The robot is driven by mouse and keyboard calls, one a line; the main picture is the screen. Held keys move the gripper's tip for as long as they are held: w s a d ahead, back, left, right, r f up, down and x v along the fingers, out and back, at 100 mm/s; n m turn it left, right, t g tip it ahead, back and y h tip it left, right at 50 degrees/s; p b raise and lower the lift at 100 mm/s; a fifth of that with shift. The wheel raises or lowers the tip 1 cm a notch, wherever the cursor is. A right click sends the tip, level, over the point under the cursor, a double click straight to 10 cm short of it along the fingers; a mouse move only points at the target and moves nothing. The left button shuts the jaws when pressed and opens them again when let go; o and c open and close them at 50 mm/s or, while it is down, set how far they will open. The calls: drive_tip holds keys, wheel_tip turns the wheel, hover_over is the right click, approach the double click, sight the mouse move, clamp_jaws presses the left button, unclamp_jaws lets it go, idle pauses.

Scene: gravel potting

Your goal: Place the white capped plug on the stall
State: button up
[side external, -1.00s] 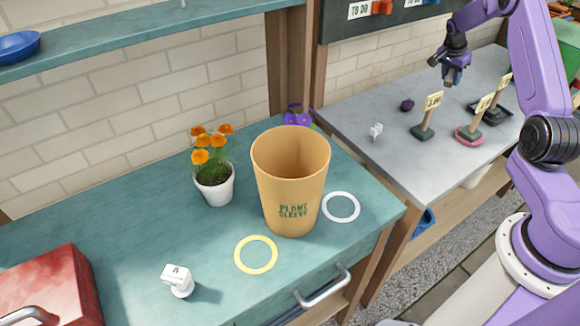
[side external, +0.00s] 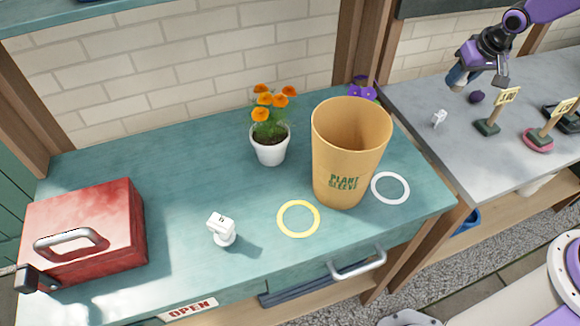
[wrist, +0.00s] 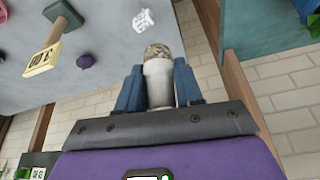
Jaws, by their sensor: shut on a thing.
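My gripper (side external: 458,76) is above the grey stall top (side external: 450,158), near its back wall. In the wrist view its blue fingers (wrist: 160,88) are shut on a white plug-like piece (wrist: 158,85) with a rounded, speckled grey-brown cap. A second white plug (side external: 221,229), with a block-shaped marked head, stands on the teal bench, far from my gripper. A small white piece (side external: 439,118) lies on the stall; it also shows in the wrist view (wrist: 143,20). Its exact shape is unclear.
A tall plant sleeve pot (side external: 345,150), yellow ring (side external: 298,233), white ring (side external: 406,190), flower pot (side external: 270,150) and red box (side external: 85,235) are on the bench. Price signs (side external: 508,96) and a purple ball (side external: 476,97) stand on the stall. The stall's front left is clear.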

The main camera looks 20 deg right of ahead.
drive_tip(key=w+a+n, duration=0.1)
drive_tip(key=a, duration=0.5)
drive_tip(key=m+h, duration=0.1)
drive_tip(key=m, duration=0.2)
hover_over(305, 124)
drive_tip(key=s, duration=0.2)
drive_tip(key=f, duration=0.1)
drive_tip(key=shift+m, duration=0.3)
drive_tip(key=f, duration=1)
drive_tip(key=shift+w+a+f, duration=0.15)
drive_tip(key=shift+w+a, duration=0.1)
drive_tip(key=shift+a, duration=0.1)
drive_tip(key=shift+f, duration=0.2)
drive_tip(key=o, duration=1.1)
drive_tip(key=shift+r, duration=0.15)
drive_tip(key=v, duration=1.2)
